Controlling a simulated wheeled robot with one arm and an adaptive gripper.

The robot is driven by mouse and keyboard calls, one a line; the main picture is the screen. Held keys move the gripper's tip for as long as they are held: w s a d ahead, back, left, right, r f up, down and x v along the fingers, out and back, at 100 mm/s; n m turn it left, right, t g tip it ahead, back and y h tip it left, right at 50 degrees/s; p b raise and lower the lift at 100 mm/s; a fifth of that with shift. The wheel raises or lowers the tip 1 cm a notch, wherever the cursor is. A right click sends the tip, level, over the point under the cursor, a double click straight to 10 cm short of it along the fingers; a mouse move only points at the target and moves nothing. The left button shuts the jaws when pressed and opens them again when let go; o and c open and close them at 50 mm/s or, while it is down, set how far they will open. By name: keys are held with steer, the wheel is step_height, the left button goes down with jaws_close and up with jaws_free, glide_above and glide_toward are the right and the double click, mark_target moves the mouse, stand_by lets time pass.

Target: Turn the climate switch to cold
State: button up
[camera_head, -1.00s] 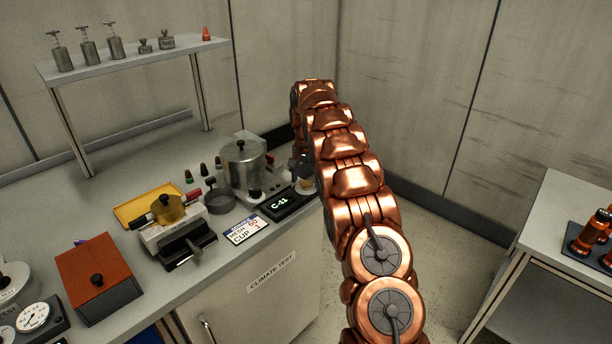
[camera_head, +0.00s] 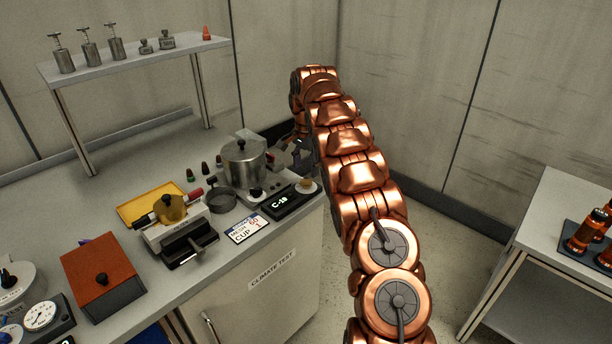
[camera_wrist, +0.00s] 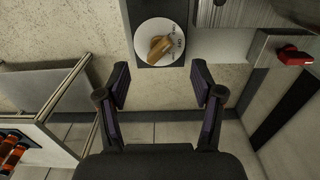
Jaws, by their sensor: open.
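The climate switch is a brass knob (camera_wrist: 160,46) on a round white dial, set in a dark panel at the top of the wrist view. Its bar lies slanted from lower left to upper right; the dial lettering is too small to read surely. In the head view the same knob (camera_head: 306,184) sits at the right end of a black display box (camera_head: 283,203) reading about C-18. My gripper (camera_wrist: 160,83) is open and empty, its two fingertips apart just below the dial in the wrist view, not touching the knob. In the head view my arm mostly hides the gripper.
A metal pot (camera_head: 243,163) stands beside the display box. A red knob (camera_wrist: 294,56) on a grey housing is at the wrist view's right. A label card (camera_head: 247,229) lies in front. A side table (camera_head: 560,215) with copper-coloured items stands at the right.

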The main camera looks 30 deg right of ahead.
mark_target(306, 180)
steer(key=shift+r, duration=1.6)
steer(key=shift+s+a+r, duration=0.1)
steer(key=shift+r, duration=0.1)
steer(key=s+a+r+n, duration=0.3)
steer(key=s+a+r, duration=0.1)
steer(key=s+a, duration=0.4)
steer(key=s+a+r+n+g, duration=0.1)
steer(key=s+a+r+n, duration=0.3)
steer(key=s+a, duration=0.5)
steer(key=shift+s+b, duration=0.45)
steer(key=shift+s, duration=1.15)
steer(key=shift+a, duration=0.1)
